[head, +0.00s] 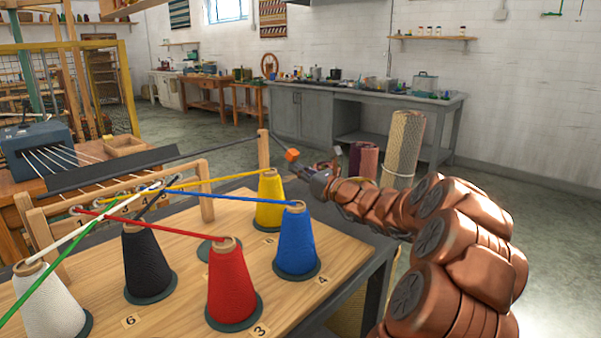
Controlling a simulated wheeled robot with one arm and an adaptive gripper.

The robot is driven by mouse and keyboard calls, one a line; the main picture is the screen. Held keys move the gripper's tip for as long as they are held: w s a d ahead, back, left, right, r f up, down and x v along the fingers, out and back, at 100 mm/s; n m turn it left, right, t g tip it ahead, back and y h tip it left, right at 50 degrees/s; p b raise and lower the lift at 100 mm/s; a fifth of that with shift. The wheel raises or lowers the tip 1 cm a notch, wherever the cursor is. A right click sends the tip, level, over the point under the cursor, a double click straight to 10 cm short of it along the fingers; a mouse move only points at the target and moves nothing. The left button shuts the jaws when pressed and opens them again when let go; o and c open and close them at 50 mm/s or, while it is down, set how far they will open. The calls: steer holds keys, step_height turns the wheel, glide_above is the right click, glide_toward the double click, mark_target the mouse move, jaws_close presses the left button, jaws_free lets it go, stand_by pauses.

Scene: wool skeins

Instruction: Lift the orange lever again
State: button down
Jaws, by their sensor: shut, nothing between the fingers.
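The orange lever (291,155) shows as a small orange block just right of the tall wooden post, beyond the back edge of the cone table. My gripper (318,172) is just to the right of the orange block and slightly lower. The gripper is shut, with nothing held. It is small and dark here, and I cannot tell whether it touches the lever. The lever's mounting is not clear to see.
White, black, red (231,285), blue (295,240) and yellow (269,200) yarn cones stand on the wooden table (185,300), with taut threads running left. A wooden post (263,149) stands near the lever. Rolled textiles (403,145) stand behind my arm.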

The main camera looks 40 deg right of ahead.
steer(key=shift+s+r+p, duration=0.1)
steer(key=shift+r+p, duration=0.15)
steer(key=shift+p, duration=0.2)
